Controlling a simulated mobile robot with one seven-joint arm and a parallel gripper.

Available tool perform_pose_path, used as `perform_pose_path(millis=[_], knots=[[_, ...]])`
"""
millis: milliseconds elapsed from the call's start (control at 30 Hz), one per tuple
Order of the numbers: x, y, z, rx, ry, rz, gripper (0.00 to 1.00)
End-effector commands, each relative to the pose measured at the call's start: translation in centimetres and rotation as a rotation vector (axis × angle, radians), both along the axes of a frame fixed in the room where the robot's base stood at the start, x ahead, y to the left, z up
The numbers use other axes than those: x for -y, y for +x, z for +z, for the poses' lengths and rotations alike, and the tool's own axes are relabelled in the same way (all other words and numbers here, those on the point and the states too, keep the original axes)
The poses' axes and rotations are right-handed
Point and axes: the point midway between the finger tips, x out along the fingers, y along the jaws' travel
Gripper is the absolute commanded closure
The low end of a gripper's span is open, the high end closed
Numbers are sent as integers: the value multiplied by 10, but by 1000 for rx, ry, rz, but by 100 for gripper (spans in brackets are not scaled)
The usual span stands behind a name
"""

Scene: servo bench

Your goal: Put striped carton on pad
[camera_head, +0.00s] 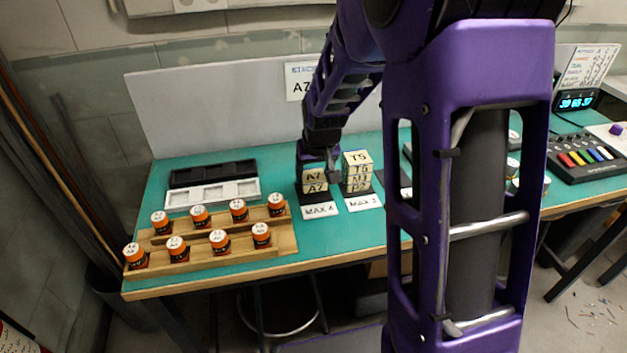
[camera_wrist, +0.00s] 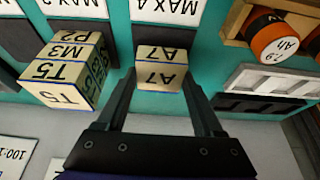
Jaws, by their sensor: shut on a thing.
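A cream carton marked A7 (camera_head: 315,187) stands at the dark pad (camera_head: 301,197) behind the MAX 4 card; it also shows in the wrist view (camera_wrist: 158,77). Thin dark bands run along its edges, and no bolder stripes can be made out. My gripper (camera_head: 317,172) is shut on this carton from above, one finger on each side, as the wrist view (camera_wrist: 159,75) shows. The carton seems to sit on the pad, but its underside is hidden, so I cannot tell whether it touches.
A stack of cartons topped by T5 (camera_head: 357,160) stands close to the right. A wooden rack (camera_head: 285,243) with several orange jars is at the left, with black and white trays (camera_head: 212,173) behind. My arm hides much of the bench's right half.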

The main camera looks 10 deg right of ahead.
Motion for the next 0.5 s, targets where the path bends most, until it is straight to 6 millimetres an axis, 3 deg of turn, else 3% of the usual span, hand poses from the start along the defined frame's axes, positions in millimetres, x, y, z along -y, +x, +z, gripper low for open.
perform_pose_path(millis=[100, 467, 500], knots=[[0, -1, -17, -3, 0, 0, 87], [0, 0, -22, -1, 0, 0, 87], [0, 0, -21, -1, 0, 0, 27]])
